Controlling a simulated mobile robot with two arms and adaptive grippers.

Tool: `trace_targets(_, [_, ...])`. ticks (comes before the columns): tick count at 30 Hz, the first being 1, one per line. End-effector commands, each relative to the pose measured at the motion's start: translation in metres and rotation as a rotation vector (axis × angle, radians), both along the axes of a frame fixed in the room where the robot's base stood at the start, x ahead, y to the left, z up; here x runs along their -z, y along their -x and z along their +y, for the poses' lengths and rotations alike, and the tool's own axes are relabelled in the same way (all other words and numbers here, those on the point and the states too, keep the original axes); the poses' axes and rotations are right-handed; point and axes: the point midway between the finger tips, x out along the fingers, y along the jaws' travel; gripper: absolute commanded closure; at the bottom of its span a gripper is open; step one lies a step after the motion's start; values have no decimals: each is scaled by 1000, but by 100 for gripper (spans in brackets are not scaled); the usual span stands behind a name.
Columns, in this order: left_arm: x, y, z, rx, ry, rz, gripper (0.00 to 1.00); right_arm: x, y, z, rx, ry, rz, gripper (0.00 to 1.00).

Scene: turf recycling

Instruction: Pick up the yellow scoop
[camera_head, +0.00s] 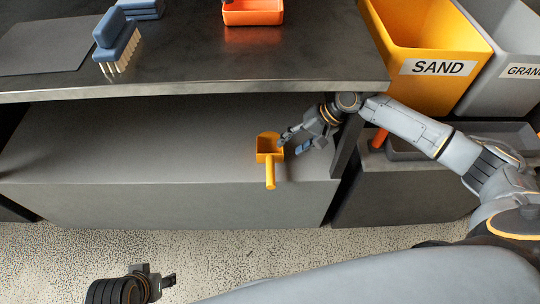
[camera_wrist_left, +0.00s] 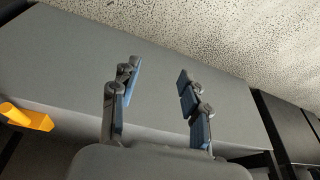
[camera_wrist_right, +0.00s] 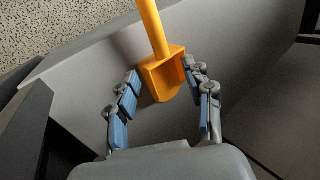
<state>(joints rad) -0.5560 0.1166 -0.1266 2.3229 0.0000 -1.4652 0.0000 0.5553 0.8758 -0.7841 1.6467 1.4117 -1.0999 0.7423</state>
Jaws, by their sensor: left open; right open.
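The yellow scoop (camera_head: 269,158) lies on the grey lower shelf under the table, its handle pointing to the shelf's front edge. My right gripper (camera_head: 291,143) is open just to the right of the scoop's cup. In the right wrist view the scoop (camera_wrist_right: 163,75) is ahead of the open right fingers (camera_wrist_right: 160,88), its cup between or just beyond the fingertips; I cannot tell whether they touch. My left gripper (camera_wrist_left: 158,78) is open and empty; in the head view part of it (camera_head: 160,282) shows low, over the floor. The scoop's handle (camera_wrist_left: 27,117) shows at the left wrist view's edge.
The table top (camera_head: 190,68) overhangs the shelf (camera_head: 150,150). On it are a blue brush (camera_head: 116,40) and an orange tray (camera_head: 252,14). A yellow SAND bin (camera_head: 415,45) and a grey bin (camera_head: 510,40) stand at right. A post (camera_head: 347,145) is close to my right gripper.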

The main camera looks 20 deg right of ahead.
Motion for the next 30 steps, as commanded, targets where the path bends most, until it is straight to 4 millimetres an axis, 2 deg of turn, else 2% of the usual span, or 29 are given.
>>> trace_targets(1, [-6,2,0,0,0,-7,54,9,-2,5,-1,-2,0,49])
trace_targets(5, [-25,8,2,-1,1,-15,54,24,-5,15,-2,-2,-2,49])
trace_targets(11, [-30,11,2,-2,1,-18,54,40,-8,26,-1,-1,-2,49])
trace_targets(16, [-27,11,2,-2,1,-18,54,49,-9,31,-1,0,-2,49])
trace_targets(21, [-15,11,2,-2,1,-18,54,72,-11,45,-3,-1,-3,49])
trace_targets(24, [-16,-4,-2,4,14,-84,54,82,-14,52,-2,-1,-3,49])
trace_targets(30, [-19,-9,-4,5,19,-109,54,84,-14,54,-1,1,-3,49])
